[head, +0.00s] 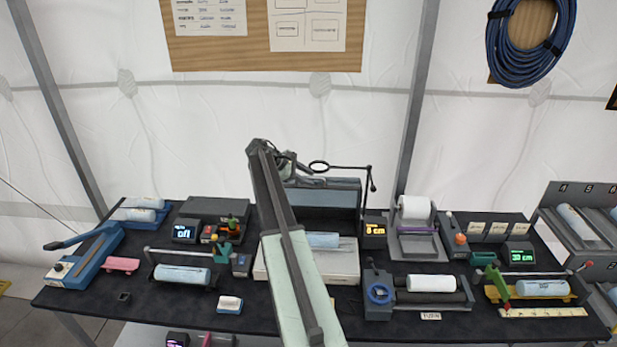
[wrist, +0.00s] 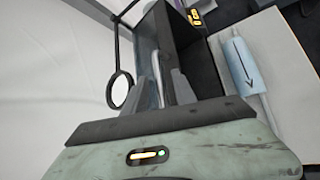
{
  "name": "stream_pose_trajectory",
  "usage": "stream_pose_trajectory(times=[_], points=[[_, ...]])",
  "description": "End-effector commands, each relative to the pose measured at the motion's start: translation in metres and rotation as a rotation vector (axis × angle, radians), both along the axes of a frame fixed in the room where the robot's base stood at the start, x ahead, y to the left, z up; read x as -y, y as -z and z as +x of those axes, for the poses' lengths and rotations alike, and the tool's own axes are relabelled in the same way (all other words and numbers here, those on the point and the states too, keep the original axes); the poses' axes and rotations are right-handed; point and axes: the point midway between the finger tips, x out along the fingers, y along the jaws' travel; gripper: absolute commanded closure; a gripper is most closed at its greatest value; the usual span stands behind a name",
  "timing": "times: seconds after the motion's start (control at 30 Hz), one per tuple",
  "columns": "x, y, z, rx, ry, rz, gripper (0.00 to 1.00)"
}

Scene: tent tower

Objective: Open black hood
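The black hood (head: 343,212) is a dark box at the back of a pale flat base (head: 345,262), just behind my arm in the head view. In the wrist view the hood (wrist: 182,45) shows its dark side and interior close ahead. A blue cylinder (head: 322,240) lies on the base in front of the hood; it shows in the wrist view with an arrow on it (wrist: 243,65). My gripper (wrist: 163,88) is at the hood's edge, its fingers apart with a pale bar between them. Contact with the bar cannot be told. My arm hides the hood's left part.
A thin dark arm with a ring (head: 319,166) stands above the hood, and the ring (wrist: 120,90) is close left of my gripper. An orange-lit display (head: 375,229) is right of the hood. Other devices crowd the black table (head: 270,325).

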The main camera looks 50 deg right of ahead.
Motion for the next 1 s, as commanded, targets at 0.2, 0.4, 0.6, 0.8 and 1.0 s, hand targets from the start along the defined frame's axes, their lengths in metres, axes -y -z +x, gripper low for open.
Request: stream_pose_trajectory(times=[0.2, 0.4, 0.6, 0.8, 1.0], points=[[-0.003, -0.004, 0.001, 0.0, 0.001, 0.001, 0.67], [-0.023, -0.028, 0.012, 0.0, -0.001, 0.001, 0.67], [-0.048, -0.051, 0.025, 0.0, -0.001, 0.001, 0.67], [-0.053, -0.049, 0.027, 0.0, 0.0, 0.001, 0.67], [-0.053, -0.049, 0.028, 0.0, 0.0, 0.001, 0.67]])
